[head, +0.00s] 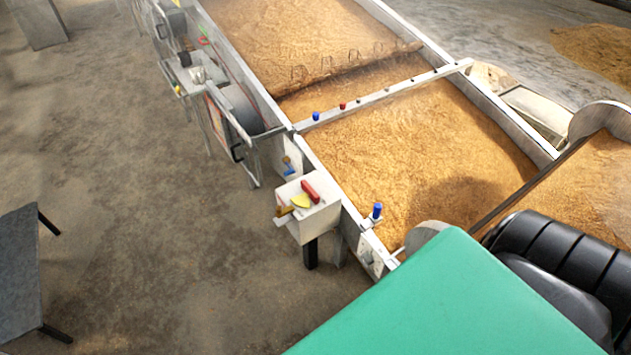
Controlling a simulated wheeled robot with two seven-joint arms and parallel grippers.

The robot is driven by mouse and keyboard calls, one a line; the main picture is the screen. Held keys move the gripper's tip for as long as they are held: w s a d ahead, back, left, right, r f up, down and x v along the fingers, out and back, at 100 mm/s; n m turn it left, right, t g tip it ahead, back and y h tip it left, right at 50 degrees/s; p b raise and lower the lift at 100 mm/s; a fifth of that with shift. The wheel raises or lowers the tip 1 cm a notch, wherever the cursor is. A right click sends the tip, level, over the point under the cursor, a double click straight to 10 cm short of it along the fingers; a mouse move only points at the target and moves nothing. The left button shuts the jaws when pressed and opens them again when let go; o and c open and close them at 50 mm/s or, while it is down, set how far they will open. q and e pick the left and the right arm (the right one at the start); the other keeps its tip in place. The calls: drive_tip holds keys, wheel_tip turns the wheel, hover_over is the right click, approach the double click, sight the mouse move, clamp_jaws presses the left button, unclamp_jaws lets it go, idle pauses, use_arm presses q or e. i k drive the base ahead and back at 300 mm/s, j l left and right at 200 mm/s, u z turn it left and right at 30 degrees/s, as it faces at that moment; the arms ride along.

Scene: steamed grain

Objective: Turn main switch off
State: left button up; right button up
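A pale control box (308,219) stands at the side of the grain trough, near the middle of the head view. On its top are a red handle-like piece (310,191) and a yellow piece (300,201). An orange-brown part (284,211) sticks out at its left side. No label is readable, so I cannot tell for sure which part is the main switch or its position. Neither of my grippers is in view.
The trough full of grain (410,145) runs along the right. Blue knobs (376,211) sit on its edge. Machinery with a dark wheel (238,110) stands farther up its left side. A large green surface (450,305) fills the lower right. A dark table-like panel (20,275) is at the left; the floor between is clear.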

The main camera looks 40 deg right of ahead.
sight(302, 200)
drive_tip(key=i+z, duration=0.75)
drive_tip(key=i+j+z, duration=0.2)
drive_tip(key=z, duration=0.2)
